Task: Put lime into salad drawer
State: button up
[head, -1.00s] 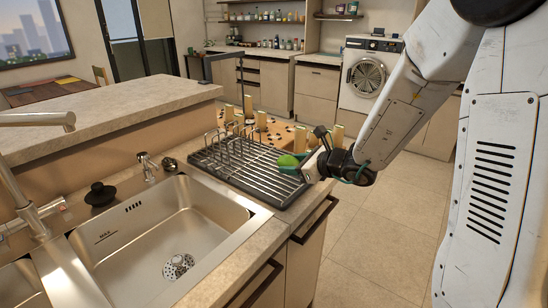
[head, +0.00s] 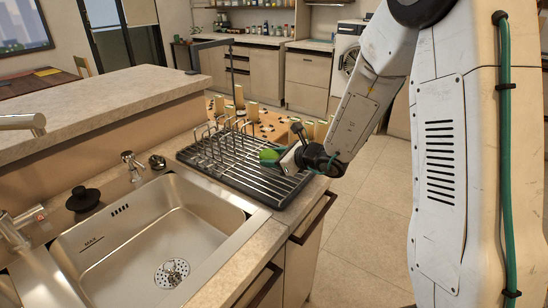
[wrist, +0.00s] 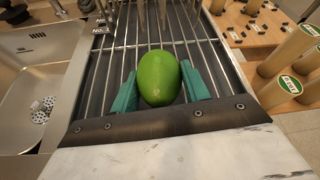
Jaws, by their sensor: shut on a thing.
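A green lime (wrist: 159,78) sits between the two teal fingers of my gripper (wrist: 160,90) in the wrist view. The fingers are shut on its sides. In the head view the lime (head: 269,155) shows at the tip of my gripper (head: 275,158), over the right part of the dish rack. I cannot tell how far above the rack bars it is. No salad drawer can be made out in these views.
The black dish rack (head: 232,172) with metal bars and upright prongs stands on the counter, right of the steel sink (head: 150,245). A wooden board (head: 268,124) with several pale cylinders lies behind it. Tiled floor (head: 368,200) is clear to the right.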

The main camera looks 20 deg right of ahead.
jog(key=shift+f, duration=0.15)
jog(key=o, duration=1)
